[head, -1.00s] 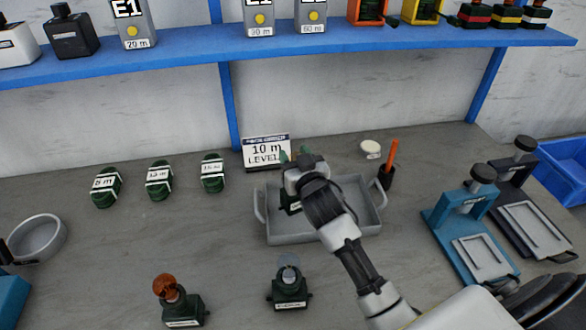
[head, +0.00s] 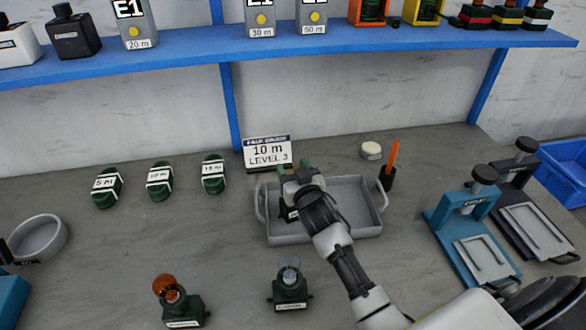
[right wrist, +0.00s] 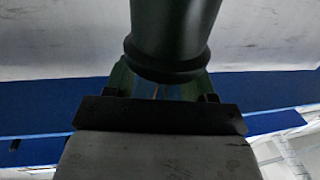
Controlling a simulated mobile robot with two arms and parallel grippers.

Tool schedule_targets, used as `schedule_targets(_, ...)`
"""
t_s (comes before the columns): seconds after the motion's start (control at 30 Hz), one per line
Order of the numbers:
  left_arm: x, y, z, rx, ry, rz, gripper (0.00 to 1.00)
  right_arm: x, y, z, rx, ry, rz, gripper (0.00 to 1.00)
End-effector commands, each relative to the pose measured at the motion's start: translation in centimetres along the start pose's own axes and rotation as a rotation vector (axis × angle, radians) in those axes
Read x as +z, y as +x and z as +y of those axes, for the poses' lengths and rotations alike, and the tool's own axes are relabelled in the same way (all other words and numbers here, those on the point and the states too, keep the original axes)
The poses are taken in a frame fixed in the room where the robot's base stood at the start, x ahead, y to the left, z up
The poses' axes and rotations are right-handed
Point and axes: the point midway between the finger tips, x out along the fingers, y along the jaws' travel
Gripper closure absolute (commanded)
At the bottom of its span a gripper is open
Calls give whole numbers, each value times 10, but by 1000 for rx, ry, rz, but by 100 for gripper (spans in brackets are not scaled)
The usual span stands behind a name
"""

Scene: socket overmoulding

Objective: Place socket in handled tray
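My right gripper (head: 291,170) is over the left part of the grey handled tray (head: 345,237). It is shut on a dark green socket (head: 288,214) with a white label, mostly hidden behind the gripper and wrist. In the right wrist view the socket's dark green cylindrical body (right wrist: 172,35) stands between the green fingers. The socket is low, inside the tray's outline; I cannot tell whether it touches the tray floor. My left gripper is not in view.
Green labelled pieces (head: 159,182) lie left; a blue press (head: 465,215) is right.

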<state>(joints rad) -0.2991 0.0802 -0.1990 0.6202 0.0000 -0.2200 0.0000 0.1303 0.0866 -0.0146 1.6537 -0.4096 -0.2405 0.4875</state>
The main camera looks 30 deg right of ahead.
Motion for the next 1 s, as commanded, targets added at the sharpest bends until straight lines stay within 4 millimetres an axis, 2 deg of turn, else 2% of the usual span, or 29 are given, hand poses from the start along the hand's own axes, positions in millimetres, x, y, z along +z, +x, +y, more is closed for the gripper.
schedule_targets(0.03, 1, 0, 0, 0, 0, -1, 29, 0, 0, 0, 0, 0, 0, 37)
schedule_targets(0.1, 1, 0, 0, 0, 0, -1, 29, 0, 0, 0, 0, 0, 0, 30)
schedule_targets(0.47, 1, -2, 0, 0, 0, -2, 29, -2, -5, 0, 0, 0, -2, 30)
schedule_targets(0.57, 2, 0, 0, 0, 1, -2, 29, -1, -19, 0, 0, 1, -3, 30)
schedule_targets(0.8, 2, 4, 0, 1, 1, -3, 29, -1, -70, 0, 0, 2, -2, 30)
schedule_targets(1.0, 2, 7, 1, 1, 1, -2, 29, -1, -104, 0, 1, 0, -2, 30)
